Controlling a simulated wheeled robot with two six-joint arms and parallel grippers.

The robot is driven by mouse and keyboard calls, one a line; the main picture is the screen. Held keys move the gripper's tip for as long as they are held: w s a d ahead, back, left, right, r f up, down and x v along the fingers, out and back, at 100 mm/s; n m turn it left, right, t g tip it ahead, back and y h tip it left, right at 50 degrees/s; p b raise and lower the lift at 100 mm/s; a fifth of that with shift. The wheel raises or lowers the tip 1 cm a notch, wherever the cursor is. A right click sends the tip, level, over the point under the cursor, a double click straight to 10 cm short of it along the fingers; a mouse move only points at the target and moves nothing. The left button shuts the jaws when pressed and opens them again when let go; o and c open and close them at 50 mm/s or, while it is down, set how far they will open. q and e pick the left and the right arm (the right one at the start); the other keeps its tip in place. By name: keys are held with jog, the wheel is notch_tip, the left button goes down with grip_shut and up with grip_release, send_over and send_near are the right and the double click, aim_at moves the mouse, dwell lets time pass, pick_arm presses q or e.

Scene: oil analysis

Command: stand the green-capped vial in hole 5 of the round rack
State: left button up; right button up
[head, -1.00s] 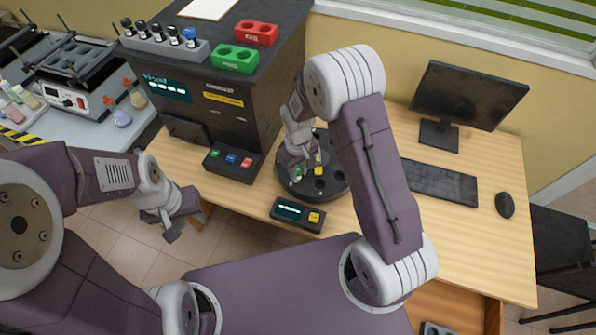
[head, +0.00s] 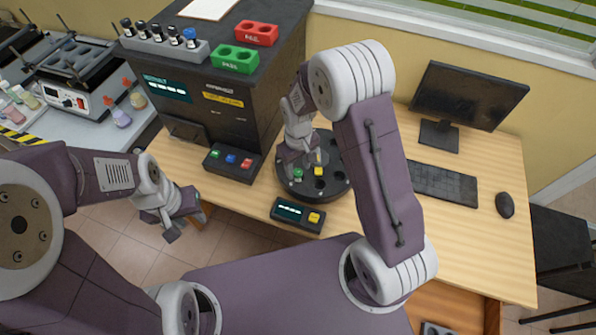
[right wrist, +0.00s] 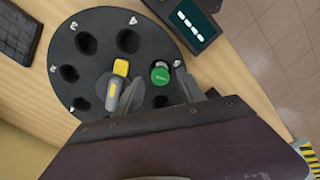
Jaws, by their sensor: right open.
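The green-capped vial (head: 298,174) stands in a hole near the front left edge of the round black rack (head: 330,190). In the right wrist view its green cap (right wrist: 160,73) shows from above; its body is hidden. The number label beside that hole is too small to read. My right gripper (right wrist: 157,82) is open, its fingers on either side of the cap with gaps visible. In the head view my right gripper (head: 298,158) is just above the vial. My left gripper (head: 176,220) hangs off the table's left side; its jaw state is unclear.
A yellow piece (right wrist: 121,67) sits at the rack's middle, close to one right finger. A small display box with a yellow button (head: 298,213) stands in front of the rack. A three-button panel (head: 232,161) is to the left, a keyboard (head: 442,183) to the right.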

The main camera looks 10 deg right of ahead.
aim_at(298, 172)
notch_tip(298, 172, up, 9)
jog(key=s+d+m+t, duration=0.1)
jog(key=s+d+m, duration=0.3)
jog(key=s, duration=0.9)
jog(key=shift+d+f+m, duration=0.15)
jog(key=shift+d+m, duration=0.25)
jog(key=shift+d, duration=0.5)
